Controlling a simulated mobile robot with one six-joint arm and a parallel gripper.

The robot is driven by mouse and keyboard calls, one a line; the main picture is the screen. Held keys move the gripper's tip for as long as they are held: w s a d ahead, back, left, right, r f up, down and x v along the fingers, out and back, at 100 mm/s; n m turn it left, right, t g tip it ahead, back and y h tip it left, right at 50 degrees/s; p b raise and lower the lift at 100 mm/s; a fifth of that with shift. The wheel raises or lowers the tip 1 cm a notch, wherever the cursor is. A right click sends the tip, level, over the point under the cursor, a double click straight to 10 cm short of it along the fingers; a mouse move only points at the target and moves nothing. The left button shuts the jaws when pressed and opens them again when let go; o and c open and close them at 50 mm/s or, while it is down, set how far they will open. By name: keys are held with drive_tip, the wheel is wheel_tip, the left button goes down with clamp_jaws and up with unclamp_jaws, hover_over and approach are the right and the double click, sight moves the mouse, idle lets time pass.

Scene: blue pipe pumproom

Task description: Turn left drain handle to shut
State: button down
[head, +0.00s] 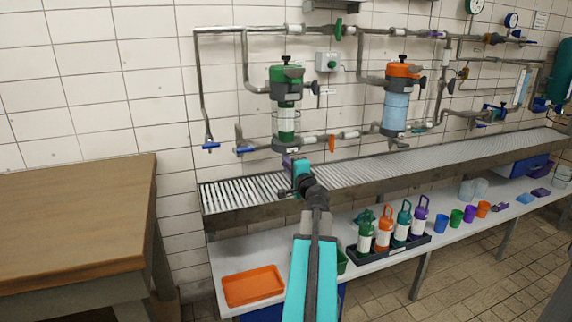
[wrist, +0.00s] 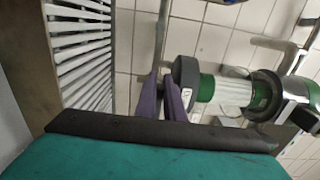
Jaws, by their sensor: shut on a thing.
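The left filter (head: 287,108) has a green head, a clear bowl with a green and white cartridge, and a dark grey base ring. It also shows sideways in the wrist view (wrist: 235,90). The left drain handle is at the underside of this filter and is mostly hidden by my gripper. My gripper (head: 289,162) is teal with purple fingers. It is just under the filter, above the slatted tray, and shut on the handle. In the wrist view the purple fingers (wrist: 163,100) stand close together beside the dark base ring.
The slatted drain tray (head: 350,172) runs below the filters. A second filter with an orange head (head: 397,100) hangs to the right. Blue-handled valves (head: 210,147) are at the left, and an orange lever (head: 331,143) is close to the right. A wooden table (head: 75,215) stands at the left.

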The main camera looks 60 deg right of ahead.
drive_tip(key=shift+w+r, duration=0.15)
idle(0.3)
drive_tip(key=c, duration=1.9)
unclamp_jaws()
drive_tip(key=shift+o, duration=0.2)
drive_tip(key=shift+a+m, duration=0.1)
drive_tip(key=shift+m, duration=0.2)
